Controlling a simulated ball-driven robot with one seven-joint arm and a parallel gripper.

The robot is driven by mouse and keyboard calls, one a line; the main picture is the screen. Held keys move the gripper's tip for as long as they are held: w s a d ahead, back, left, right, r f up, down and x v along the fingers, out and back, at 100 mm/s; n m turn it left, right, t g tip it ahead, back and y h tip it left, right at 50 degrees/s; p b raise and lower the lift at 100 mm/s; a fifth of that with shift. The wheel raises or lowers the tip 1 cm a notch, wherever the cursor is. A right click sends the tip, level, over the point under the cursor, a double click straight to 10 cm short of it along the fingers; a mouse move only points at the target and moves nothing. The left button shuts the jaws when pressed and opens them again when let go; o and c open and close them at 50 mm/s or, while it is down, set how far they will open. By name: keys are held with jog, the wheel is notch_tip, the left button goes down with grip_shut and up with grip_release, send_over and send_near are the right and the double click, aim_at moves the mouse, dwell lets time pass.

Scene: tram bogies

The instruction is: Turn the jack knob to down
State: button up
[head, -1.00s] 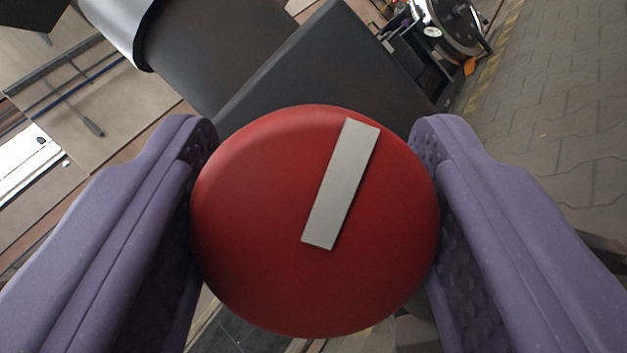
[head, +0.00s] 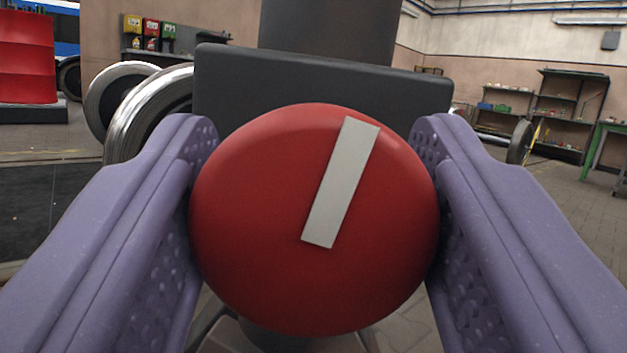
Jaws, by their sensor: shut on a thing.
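The jack knob (head: 260,220) is a round red disc in the middle of the head view. A pale grey pointer bar (head: 341,183) on its face runs from near the centre to the upper right rim. My gripper (head: 315,215) has its two purple fingers pressed on the left and right sides of the knob. Behind the knob is a dark grey box (head: 320,85) with a thick dark column (head: 330,30) rising from it. Any markings around the knob are hidden or not visible.
Shiny metal wheels (head: 150,105) stand behind on the left, with a red object (head: 25,60) farther left. Shelves (head: 565,105) and a green bench (head: 597,150) stand at the far right. Paved floor (head: 560,195) lies open at right.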

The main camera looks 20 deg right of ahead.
jog(key=shift+f+n+y, duration=0.1)
jog(key=shift+n+y, duration=0.7)
jog(key=shift+n, duration=0.5)
jog(key=shift+n, duration=0.3)
jog(key=o, duration=1)
jog(key=p+v, duration=0.3)
jog(key=v, duration=0.5)
